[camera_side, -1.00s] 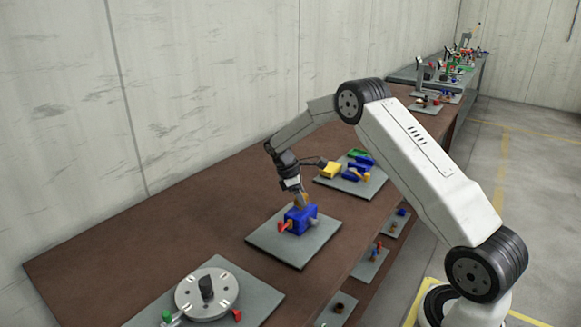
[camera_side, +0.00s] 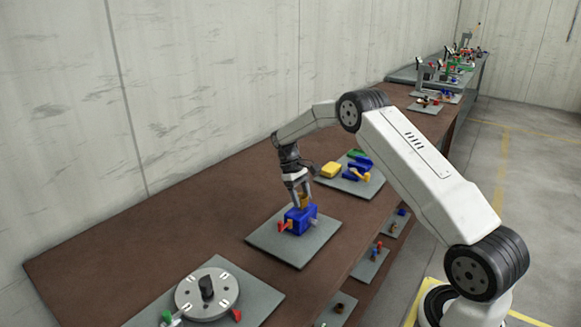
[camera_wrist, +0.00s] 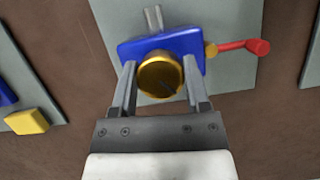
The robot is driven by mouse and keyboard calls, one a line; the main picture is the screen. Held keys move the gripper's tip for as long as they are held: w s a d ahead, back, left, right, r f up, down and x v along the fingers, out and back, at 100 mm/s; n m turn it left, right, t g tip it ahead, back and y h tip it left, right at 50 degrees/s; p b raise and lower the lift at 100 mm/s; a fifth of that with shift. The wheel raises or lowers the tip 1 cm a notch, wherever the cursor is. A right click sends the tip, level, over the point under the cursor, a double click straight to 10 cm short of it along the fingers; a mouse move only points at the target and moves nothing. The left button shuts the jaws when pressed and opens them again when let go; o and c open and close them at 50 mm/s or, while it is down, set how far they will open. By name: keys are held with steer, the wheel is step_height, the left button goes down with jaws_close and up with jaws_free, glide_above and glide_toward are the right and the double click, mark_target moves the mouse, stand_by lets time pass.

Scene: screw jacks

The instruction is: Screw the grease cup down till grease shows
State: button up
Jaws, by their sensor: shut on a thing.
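The grease cup (camera_wrist: 160,76) is a round brass-gold cap on top of a blue block (camera_wrist: 196,45) in the wrist view. In the side view the cup (camera_side: 304,201) shows as a small gold patch above the blue block (camera_side: 299,221). My gripper (camera_wrist: 161,82) points down at the block, one finger on each side of the cup, and is shut on it. The side view shows my gripper (camera_side: 302,203) over the block too. A red-ended lever (camera_wrist: 245,47) and a grey stub (camera_wrist: 153,18) stick out of the block. I see no clear grease.
The block stands on a grey plate (camera_side: 270,242) on the brown bench (camera_side: 150,235). A plate with yellow, blue and green parts (camera_side: 350,170) lies behind it. A grey disc fixture (camera_side: 206,294) stands in front at left. Bare bench lies between the plates.

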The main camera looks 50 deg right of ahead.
steer(key=m+y, duration=0.1)
steer(key=m, duration=0.1)
steer(key=m+t+y, duration=0.1)
steer(key=m, duration=0.2)
steer(key=shift+w+r+m, duration=0.1)
steer(key=shift+r+m, duration=0.1)
steer(key=shift+m, duration=0.1)
jaws_close()
steer(key=o, duration=1)
jaws_free()
steer(key=shift+o, duration=1.4)
steer(key=shift+f, duration=0.1)
steer(key=v, duration=0.7)
steer(key=shift+r, duration=0.4)
steer(key=shift+w, duration=0.1)
